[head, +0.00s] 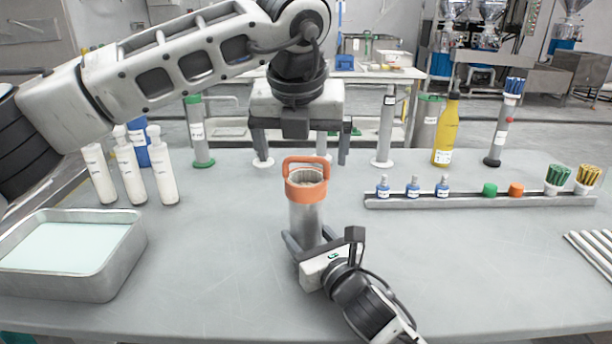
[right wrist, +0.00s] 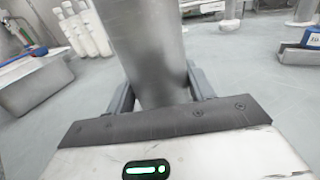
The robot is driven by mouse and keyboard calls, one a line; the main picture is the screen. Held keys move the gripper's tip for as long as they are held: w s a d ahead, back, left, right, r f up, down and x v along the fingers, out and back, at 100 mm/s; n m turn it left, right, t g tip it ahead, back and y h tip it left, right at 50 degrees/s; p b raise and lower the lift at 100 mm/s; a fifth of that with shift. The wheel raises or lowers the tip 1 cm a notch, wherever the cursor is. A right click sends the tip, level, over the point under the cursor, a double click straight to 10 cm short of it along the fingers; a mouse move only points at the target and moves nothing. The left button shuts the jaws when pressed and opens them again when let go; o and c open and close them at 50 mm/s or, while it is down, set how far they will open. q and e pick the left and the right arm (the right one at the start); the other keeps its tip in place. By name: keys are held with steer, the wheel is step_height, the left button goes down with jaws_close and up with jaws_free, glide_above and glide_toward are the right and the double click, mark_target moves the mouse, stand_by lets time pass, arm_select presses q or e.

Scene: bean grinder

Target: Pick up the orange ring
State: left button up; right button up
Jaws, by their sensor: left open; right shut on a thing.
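The orange ring (head: 307,185) sits around the top of a grey metal cylinder (head: 306,218), with its handle loop standing up at the back. My right gripper (head: 306,242) is shut on the cylinder low down, below the ring. The right wrist view shows the cylinder (right wrist: 148,50) between the two fingers, and the ring is out of that picture. My left gripper (head: 297,145) is open and empty, pointing down above and behind the ring, apart from it.
A metal tray (head: 128,262) with pale contents stands at the left, with white bottles (head: 130,170) behind it. A rack (head: 460,201) with small blue bottles and coloured caps lies at the right. A yellow bottle (head: 445,135) stands at the back. The table's middle is mostly clear.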

mark_target(306, 178)
arm_select(q)
steer(key=shift+w+x, duration=0.2)
steer(key=shift+x, duration=3.35)
steer(key=shift+d+r, duration=0.15)
steer(key=c, duration=1.1)
